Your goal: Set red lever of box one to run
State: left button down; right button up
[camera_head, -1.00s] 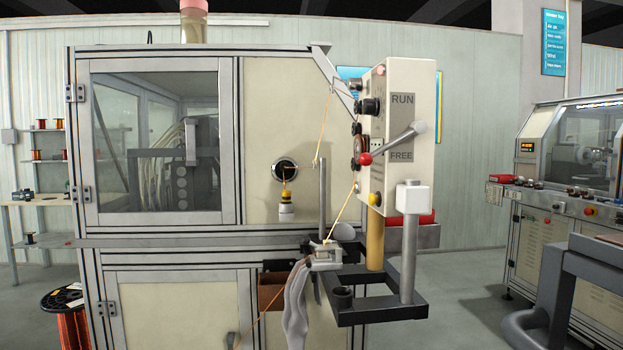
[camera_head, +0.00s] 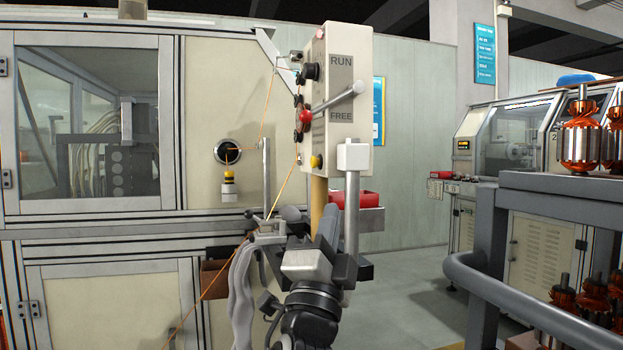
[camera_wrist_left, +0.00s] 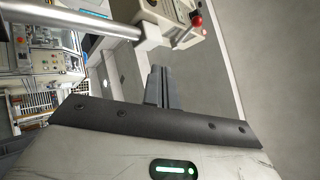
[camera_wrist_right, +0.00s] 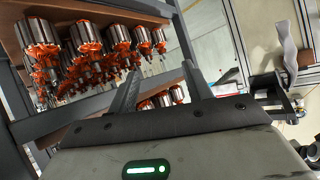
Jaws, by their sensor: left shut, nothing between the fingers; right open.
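The control box (camera_head: 341,95) is a pale box with RUN above and FREE below. Its lever has a red ball knob (camera_head: 306,117) at lower left; the grey arm slants up right between the labels. The left wrist view also shows the red knob (camera_wrist_left: 196,20) at the top, beyond the fingers. My left gripper (camera_head: 328,224) is below the box, apart from the lever, near the white-capped post. Its fingers are shut and empty in the left wrist view (camera_wrist_left: 160,84). My right gripper (camera_wrist_right: 160,84) is open and empty; it is outside the head view.
A grey post with a white cap (camera_head: 353,157) stands before the box. A taut yellow wire (camera_head: 288,178) runs beside it. A rack rail (camera_head: 500,292) and several copper armatures (camera_head: 580,145) are at right; armatures (camera_wrist_right: 85,45) also fill the right wrist view.

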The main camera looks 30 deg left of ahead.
pick_arm(q)
jog(key=r+y, duration=0.1)
jog(key=s+r, duration=0.1)
jog(key=a+r+y, duration=0.1)
jog(key=r, duration=0.1)
jog(key=shift+s+r+t+y, duration=0.1)
jog(key=shift+s+t+y, duration=0.2)
jog(key=shift+s, duration=0.1)
jog(key=p, duration=0.2)
send_near(315, 113)
jog(key=d, duration=0.3)
jog(key=w+a+r, duration=0.1)
jog(key=w+a+r+p, duration=0.1)
jog(key=w+a+r, duration=0.1)
jog(key=shift+a+r, duration=0.45)
jog(key=shift+a, duration=0.2)
